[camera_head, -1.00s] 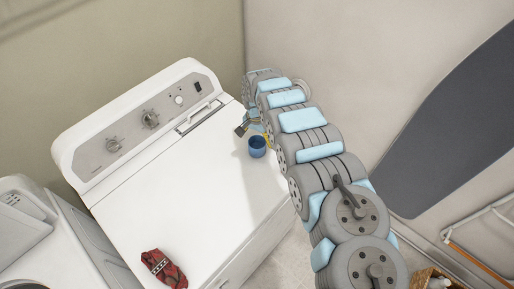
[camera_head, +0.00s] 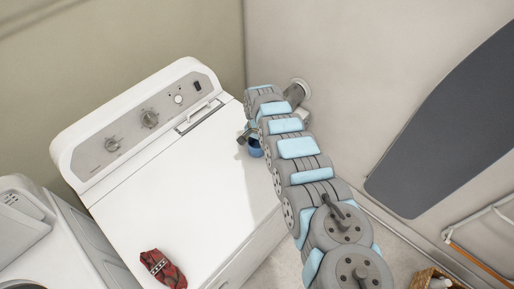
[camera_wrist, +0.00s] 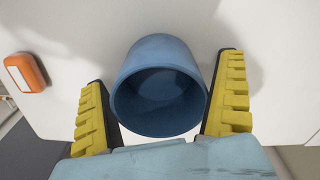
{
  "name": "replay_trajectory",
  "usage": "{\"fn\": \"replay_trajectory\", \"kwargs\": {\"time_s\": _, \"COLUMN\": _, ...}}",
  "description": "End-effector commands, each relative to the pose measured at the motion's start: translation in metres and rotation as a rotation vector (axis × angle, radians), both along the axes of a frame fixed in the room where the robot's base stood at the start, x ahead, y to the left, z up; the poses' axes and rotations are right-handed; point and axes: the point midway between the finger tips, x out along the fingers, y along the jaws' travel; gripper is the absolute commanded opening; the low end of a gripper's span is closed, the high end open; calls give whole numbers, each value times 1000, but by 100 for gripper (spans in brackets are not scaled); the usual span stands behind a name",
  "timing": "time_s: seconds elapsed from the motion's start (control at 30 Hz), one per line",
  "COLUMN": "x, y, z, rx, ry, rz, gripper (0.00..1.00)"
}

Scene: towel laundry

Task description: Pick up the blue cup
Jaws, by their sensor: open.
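The blue cup (camera_head: 255,152) stands near the right edge of the white machine's top, partly hidden by my arm in the head view. In the wrist view the cup (camera_wrist: 160,85) lies between the two yellow-padded fingers of my gripper (camera_wrist: 163,78), its open mouth facing the camera. The fingers are spread wide, one on each side of the cup. A gap shows on the left; the right finger is very close to the cup's side, and I cannot tell if it touches. In the head view my gripper (camera_head: 246,136) is mostly hidden.
The white machine (camera_head: 180,190) has a raised control panel (camera_head: 145,120) at its back. A red patterned cloth (camera_head: 163,268) lies at its front. Another white appliance (camera_head: 45,235) stands left. A dark ironing board (camera_head: 445,130) is on the right wall. An orange-and-white item (camera_wrist: 27,72) shows in the wrist view.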

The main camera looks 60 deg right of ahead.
Motion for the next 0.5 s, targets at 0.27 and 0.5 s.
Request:
{"fn": "replay_trajectory", "kwargs": {"time_s": 0.27, "x": 0, "y": 0, "z": 1, "rx": 0, "ry": 0, "rz": 1, "gripper": 57}}
{"fn": "replay_trajectory", "kwargs": {"time_s": 0.5, "x": 0, "y": 0, "z": 1, "rx": 0, "ry": 0, "rz": 1, "gripper": 31}}
